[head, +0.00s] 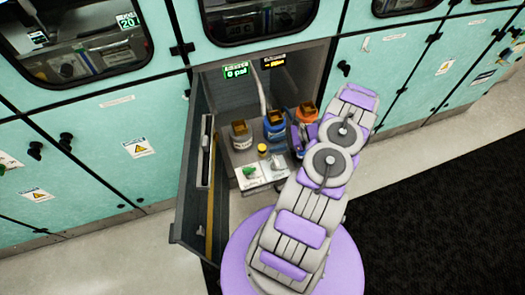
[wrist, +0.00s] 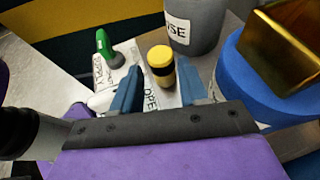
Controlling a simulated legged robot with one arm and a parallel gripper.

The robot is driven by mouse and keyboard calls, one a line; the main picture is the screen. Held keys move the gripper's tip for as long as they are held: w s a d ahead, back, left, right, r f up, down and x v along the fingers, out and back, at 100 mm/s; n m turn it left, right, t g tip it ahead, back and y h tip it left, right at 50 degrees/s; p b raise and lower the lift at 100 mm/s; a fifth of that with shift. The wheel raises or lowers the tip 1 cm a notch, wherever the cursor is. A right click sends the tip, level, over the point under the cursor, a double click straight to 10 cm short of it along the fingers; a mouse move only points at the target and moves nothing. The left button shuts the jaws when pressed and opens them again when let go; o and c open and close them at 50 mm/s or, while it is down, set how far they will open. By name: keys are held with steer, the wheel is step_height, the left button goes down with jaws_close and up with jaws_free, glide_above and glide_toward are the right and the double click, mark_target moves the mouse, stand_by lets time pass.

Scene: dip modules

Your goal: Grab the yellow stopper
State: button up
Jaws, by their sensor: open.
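The yellow stopper (wrist: 161,66) is a small cylinder with a yellow top and a dark band, standing on the cabinet shelf. It also shows in the head view (head: 262,150), in front of the bottles. My gripper (wrist: 160,80) is open, with its two blue fingers pointing toward the stopper. In the wrist view the stopper appears between and just beyond the fingertips, and I see no grip on it. In the head view my arm hides most of the gripper.
A grey bottle (head: 241,136) and a blue bottle (head: 274,124) stand close behind the stopper. An orange-topped bottle (head: 306,112) is at the right. A green-handled valve (wrist: 104,46) is left of the stopper. The open cabinet door (head: 196,180) bounds the left side.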

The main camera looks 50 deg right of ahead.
mark_target(265, 146)
steer(key=shift+b+x, duration=0.5)
steer(key=shift+x, duration=1.85)
steer(key=shift+d+f, duration=0.1)
steer(key=shift+f, duration=0.05)
steer(key=shift+c, duration=0.3)
steer(key=c, duration=0.6)
